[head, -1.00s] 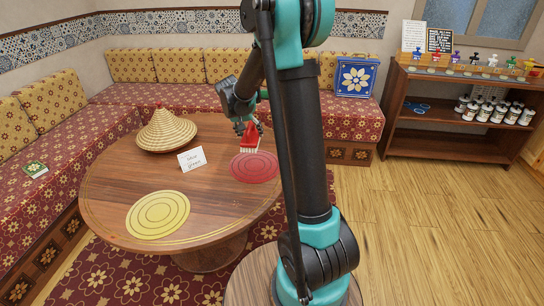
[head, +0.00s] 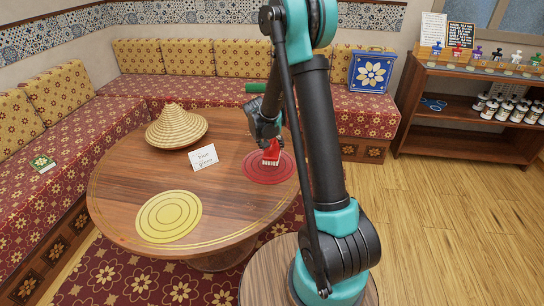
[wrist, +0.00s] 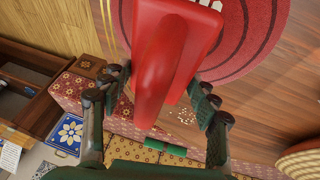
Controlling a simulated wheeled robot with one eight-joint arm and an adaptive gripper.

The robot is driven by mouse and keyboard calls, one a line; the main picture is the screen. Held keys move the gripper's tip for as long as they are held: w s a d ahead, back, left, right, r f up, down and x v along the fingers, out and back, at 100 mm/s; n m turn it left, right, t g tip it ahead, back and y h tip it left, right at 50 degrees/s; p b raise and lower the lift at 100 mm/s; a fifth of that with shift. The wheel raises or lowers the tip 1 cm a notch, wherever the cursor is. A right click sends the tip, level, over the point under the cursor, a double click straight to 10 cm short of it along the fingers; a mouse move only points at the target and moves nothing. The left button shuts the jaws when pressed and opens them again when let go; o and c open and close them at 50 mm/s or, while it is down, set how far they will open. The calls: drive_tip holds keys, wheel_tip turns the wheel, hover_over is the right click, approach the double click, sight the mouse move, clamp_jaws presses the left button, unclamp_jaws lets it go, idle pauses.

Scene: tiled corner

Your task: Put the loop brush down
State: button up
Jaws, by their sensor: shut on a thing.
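The loop brush (head: 271,154) is red with pale bristles pointing down. It is over the round red mat (head: 254,176) at the right side of the table. I cannot tell whether the bristles touch the mat. My gripper (head: 270,140) is shut on the brush from above. In the wrist view the brush's red handle (wrist: 165,60) lies between the two fingers of my gripper (wrist: 163,95), with the red mat (wrist: 262,45) beyond it. A round yellow mat (head: 190,236) lies at the table's front.
A woven cone lid (head: 177,127) and a white lettered card (head: 203,158) stand on the wooden table (head: 115,185), left of the red mat. A cushioned bench (head: 190,88) runs behind. A shelf (head: 462,146) with jars stands at right.

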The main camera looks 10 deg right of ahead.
sight(266, 153)
drive_tip(key=shift+f, duration=2.7)
drive_tip(key=shift+f, duration=0.1)
drive_tip(key=o, duration=1.3)
drive_tip(key=v, duration=1.2)
drive_tip(key=s+d+n+y, duration=0.1)
drive_tip(key=s+d, duration=0.1)
drive_tip(key=s, duration=0.7)
drive_tip(key=s+d+r+n+y, duration=0.1)
drive_tip(key=s+d, duration=0.2)
drive_tip(key=s, duration=0.6)
drive_tip(key=s+d+r+n+y, duration=0.1)
drive_tip(key=s+d, duration=0.1)
drive_tip(key=s, duration=0.8)
drive_tip(key=shift+s+d, duration=0.1)
drive_tip(key=shift+d, duration=0.05)
